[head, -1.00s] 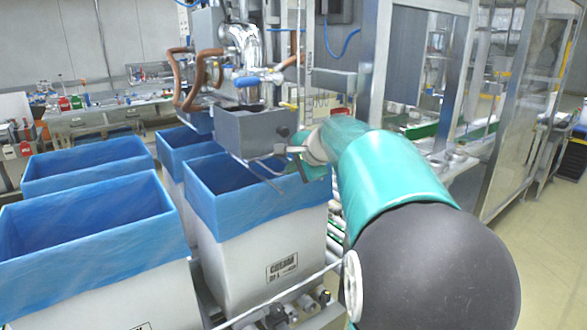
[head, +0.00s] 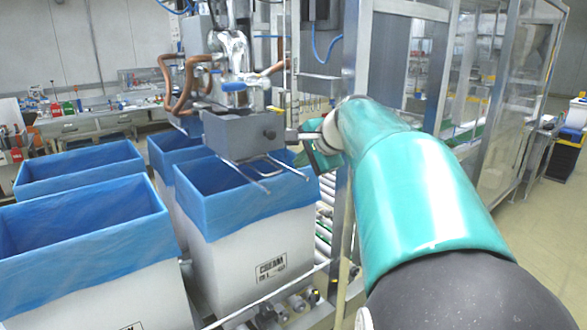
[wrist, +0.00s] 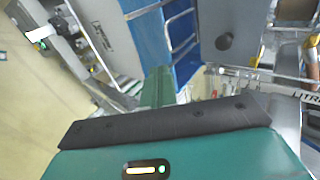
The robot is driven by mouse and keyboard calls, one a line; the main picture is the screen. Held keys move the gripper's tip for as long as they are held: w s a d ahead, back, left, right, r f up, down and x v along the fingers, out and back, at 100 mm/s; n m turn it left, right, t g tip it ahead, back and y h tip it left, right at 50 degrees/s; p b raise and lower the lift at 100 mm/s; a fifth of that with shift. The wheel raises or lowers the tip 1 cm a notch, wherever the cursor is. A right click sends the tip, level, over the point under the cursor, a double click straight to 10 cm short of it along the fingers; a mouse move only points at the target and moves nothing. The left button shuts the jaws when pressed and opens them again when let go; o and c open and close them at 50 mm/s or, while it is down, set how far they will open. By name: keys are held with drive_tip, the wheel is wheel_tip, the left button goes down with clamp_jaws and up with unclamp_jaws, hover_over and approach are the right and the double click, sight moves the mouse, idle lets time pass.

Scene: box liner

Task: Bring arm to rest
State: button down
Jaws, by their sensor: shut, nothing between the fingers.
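My teal arm reaches from the lower right of the head view toward the filling machine. My gripper (head: 312,160) is at its far end, beside the right edge of the nearest lined box (head: 250,245) and just right of the machine's grey metal block (head: 243,132). In the wrist view the green fingers of my gripper (wrist: 158,85) are together, with nothing held. The blue liner (wrist: 187,45) of the box and the thin metal rods (wrist: 172,22) lie beyond them. The small gap between fingers and box rim is hard to judge.
Other white boxes with blue liners (head: 85,215) stand in rows at the left. A roller conveyor (head: 325,205) runs behind the nearest box. A metal frame post (head: 354,60) stands close to my arm. Clear floor (head: 540,235) lies at the right.

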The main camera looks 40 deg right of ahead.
drive_tip(key=s+a+f+n+g, duration=0.1)
drive_tip(key=s+a+f+n, duration=0.25)
drive_tip(key=a, duration=0.35)
drive_tip(key=s+a+f+n+g, duration=0.1)
drive_tip(key=s+a+f+n, duration=0.1)
drive_tip(key=s+a+n, duration=0.3)
drive_tip(key=s+a+f+n+g, duration=0.1)
drive_tip(key=s+a+f, duration=0.1)
drive_tip(key=a, duration=0.6)
drive_tip(key=s+a+f+n+g, duration=0.1)
drive_tip(key=s+a+f+n, duration=0.6)
drive_tip(key=s+f, duration=0.3)
drive_tip(key=shift+s+f+n, duration=0.25)
drive_tip(key=shift+s+n, duration=0.2)
drive_tip(key=shift+n, duration=0.3)
